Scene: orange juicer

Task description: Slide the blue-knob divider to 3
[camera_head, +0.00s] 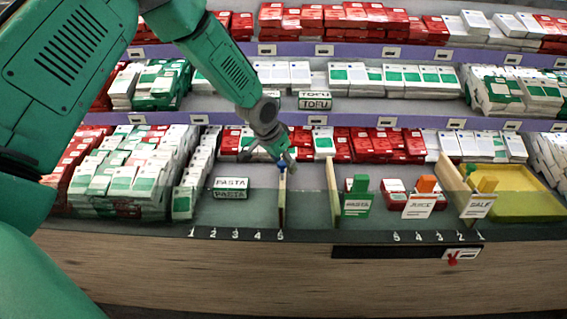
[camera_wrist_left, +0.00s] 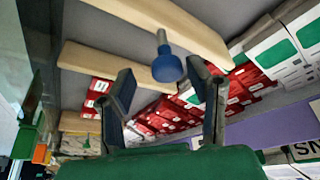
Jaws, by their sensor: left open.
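The blue-knob divider (camera_head: 282,205) is a thin upright wooden board on the lower shelf, its front end at the number 5 on the front edge. Its blue knob (camera_head: 281,165) sits at the fingertips of my left gripper (camera_head: 277,158). In the left wrist view the blue knob (camera_wrist_left: 167,68) shows between the two spread fingers of my open left gripper (camera_wrist_left: 161,82), with no clear contact on either side. The number 3 (camera_head: 235,234) is to the left of the divider. My right gripper is not in view.
A second wooden divider (camera_head: 333,190) stands to the right. Further right are PASTA (camera_head: 357,204), JUICE (camera_head: 419,206) and SALE (camera_head: 478,206) signs. Stocked shelves rise behind.

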